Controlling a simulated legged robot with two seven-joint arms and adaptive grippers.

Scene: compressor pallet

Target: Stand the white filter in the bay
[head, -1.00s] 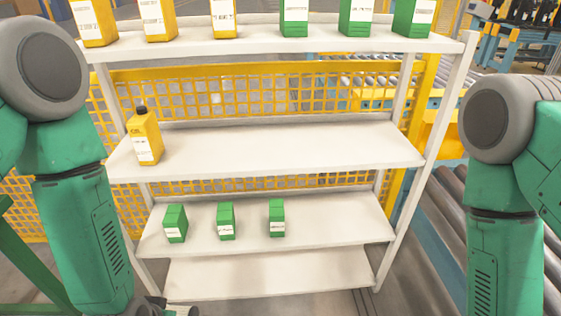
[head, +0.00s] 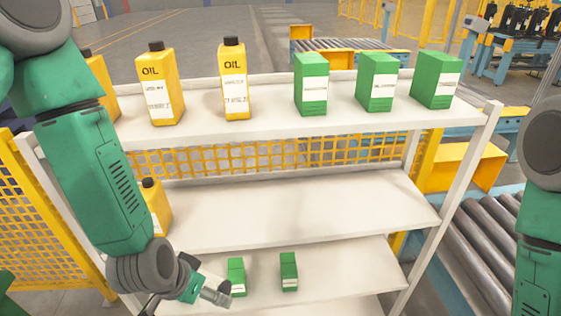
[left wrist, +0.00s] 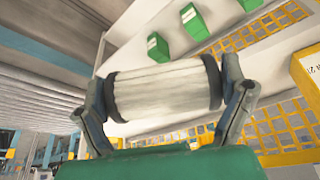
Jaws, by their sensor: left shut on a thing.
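The white filter (left wrist: 165,90), a pale cylinder with dark end caps, lies across the jaws of my left gripper (left wrist: 168,98) in the left wrist view. The two fingers press on its two ends. In the head view my left gripper (head: 203,287) is low, in front of the left part of the shelf rack, and the filter (head: 215,296) shows small and partly hidden at its tip. The filter is on its side, not upright. Which place on the rack is the bay, I cannot tell. My right gripper is out of view.
The top shelf (head: 270,122) holds yellow oil bottles (head: 233,80) and green boxes (head: 376,80). The middle shelf (head: 300,215) has one yellow bottle (head: 158,215) at left, partly behind my arm; its rest is clear. Below stand green boxes (head: 289,272). A roller conveyor (head: 480,260) is at right.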

